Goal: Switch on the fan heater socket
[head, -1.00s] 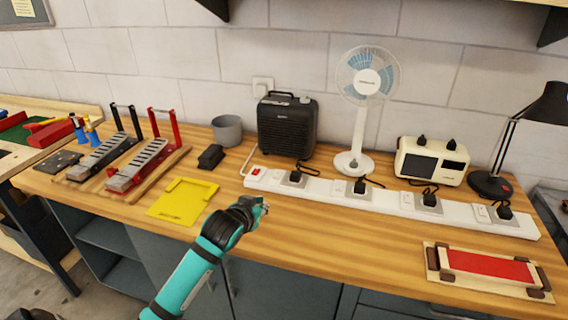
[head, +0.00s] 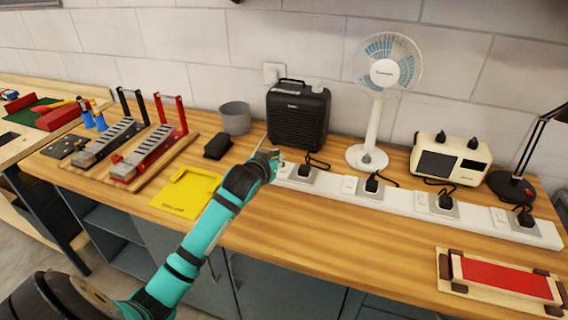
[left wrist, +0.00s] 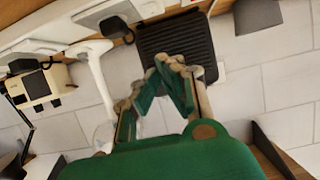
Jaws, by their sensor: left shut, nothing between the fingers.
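The black fan heater (head: 298,115) stands at the back of the bench, and shows ribbed in the left wrist view (left wrist: 178,38). The long white socket strip (head: 400,200) lies in front of it. The leftmost black plug (head: 304,170) sits in the strip nearest the heater, with a white switch beside it on its left, partly behind my gripper. I cannot tell the switch position. My left gripper (head: 274,155) is shut and empty at the strip's left end, covering it; I cannot tell whether it touches. Its fingertips (left wrist: 168,62) show in the wrist view. My right gripper is not in view.
A white desk fan (head: 378,100), a cream radio-like box (head: 450,160) and a black lamp (head: 512,186) stand behind the strip. The bench front middle is clear.

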